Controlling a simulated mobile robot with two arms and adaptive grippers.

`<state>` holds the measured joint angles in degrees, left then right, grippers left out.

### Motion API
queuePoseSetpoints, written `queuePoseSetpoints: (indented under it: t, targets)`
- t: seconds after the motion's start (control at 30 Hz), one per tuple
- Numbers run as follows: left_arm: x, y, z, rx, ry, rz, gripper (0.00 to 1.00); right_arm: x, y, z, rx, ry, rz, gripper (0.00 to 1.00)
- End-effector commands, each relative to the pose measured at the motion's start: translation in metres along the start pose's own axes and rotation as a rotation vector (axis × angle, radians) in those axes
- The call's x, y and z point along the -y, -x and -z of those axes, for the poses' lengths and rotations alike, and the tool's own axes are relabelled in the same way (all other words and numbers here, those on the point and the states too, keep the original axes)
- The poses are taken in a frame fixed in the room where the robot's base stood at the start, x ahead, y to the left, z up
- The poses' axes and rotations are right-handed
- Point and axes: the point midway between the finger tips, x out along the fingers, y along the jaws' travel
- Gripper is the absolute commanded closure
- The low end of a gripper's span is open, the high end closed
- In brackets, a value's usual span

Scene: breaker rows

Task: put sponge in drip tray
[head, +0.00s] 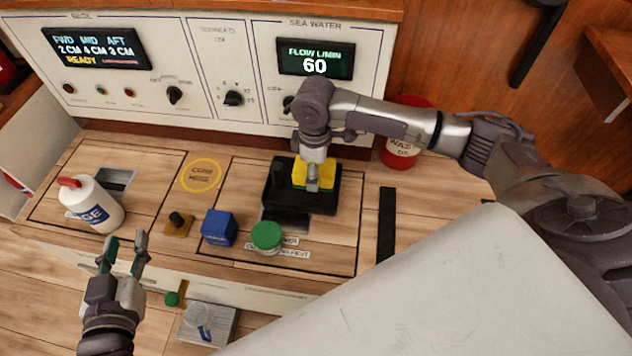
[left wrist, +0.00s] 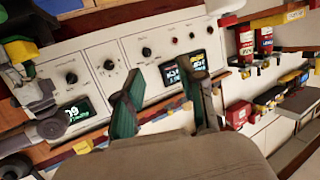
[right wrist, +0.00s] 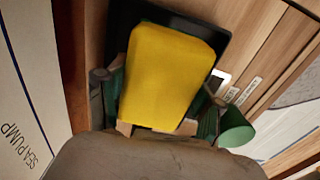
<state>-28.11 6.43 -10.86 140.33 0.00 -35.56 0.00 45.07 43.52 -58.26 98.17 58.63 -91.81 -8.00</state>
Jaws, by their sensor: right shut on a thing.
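The yellow sponge (head: 315,171) is at the black drip tray (head: 312,203) on the wooden counter. My right gripper (head: 313,180) comes down over the sponge and is shut on it. In the right wrist view the sponge (right wrist: 168,77) fills the space between the fingers, with the dark tray (right wrist: 222,30) behind and around it. I cannot tell whether the sponge touches the tray floor. My left gripper (head: 122,252) is open and empty, in front of the counter at the lower left. Its two fingers (left wrist: 165,105) stand apart in the left wrist view.
A green-lidded jar (head: 266,237) stands just in front of the tray, with a blue box (head: 219,228) to its left. A white bottle (head: 91,204) is at the left, and a red-and-white container (head: 402,150) behind right. The control panel (head: 210,70) rises behind.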

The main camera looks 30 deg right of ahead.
Motion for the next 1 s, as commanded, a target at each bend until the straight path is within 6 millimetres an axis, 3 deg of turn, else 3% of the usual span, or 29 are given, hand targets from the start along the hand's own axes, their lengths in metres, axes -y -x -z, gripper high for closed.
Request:
queuePoseSetpoints:
  t: [0.17,0.53,1.0]
  targets:
    - [-0.002,-0.002,0.012,-0.076,0.001,-0.005,0.6,0.0,-0.009,-0.002,0.002,-0.001,0.0,0.61]
    - [-0.01,0.006,0.071,-0.424,0.007,-0.025,0.6,0.001,-0.038,-0.002,0.002,-0.001,-0.001,0.61]
    - [-0.01,0.006,0.072,-0.421,0.007,-0.024,0.6,0.001,-0.04,-0.002,0.003,-0.001,0.0,0.61]
